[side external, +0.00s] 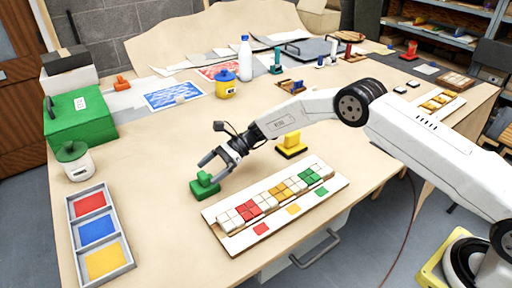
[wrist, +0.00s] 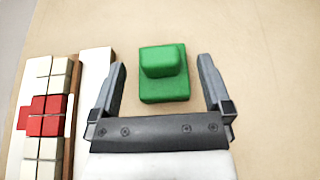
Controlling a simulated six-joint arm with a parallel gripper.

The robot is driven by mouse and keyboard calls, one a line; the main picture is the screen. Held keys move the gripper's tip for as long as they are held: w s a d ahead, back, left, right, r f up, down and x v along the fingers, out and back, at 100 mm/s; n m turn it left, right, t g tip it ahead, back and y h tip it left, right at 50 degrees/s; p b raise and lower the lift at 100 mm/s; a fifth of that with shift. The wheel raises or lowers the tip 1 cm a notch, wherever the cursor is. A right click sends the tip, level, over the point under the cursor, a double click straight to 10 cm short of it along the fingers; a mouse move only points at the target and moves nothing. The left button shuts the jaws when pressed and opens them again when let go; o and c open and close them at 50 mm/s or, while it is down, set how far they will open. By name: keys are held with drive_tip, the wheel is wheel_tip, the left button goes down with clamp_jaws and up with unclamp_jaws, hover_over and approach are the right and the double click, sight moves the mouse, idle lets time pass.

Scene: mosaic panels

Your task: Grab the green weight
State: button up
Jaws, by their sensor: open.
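The green weight (side external: 205,184) stands on the table left of the mosaic panel. It is a flat green block with a raised grip on top. In the wrist view the green weight (wrist: 163,73) lies ahead of the gap between the fingers, with bare table around it. My gripper (side external: 212,168) is open and empty, just above and beside the weight. In the wrist view the fingers of my gripper (wrist: 160,80) spread to either side of the weight, and neither visibly touches it.
The mosaic panel (side external: 228,216) with white, red, yellow and green tiles is close on the right. A yellow weight (side external: 292,143) stands behind it. A grey tray (side external: 129,262) with colour squares is at the front left.

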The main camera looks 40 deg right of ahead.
drive_tip(key=shift+x, duration=1.45)
clamp_jaws()
drive_tip(key=shift+r, duration=0.1)
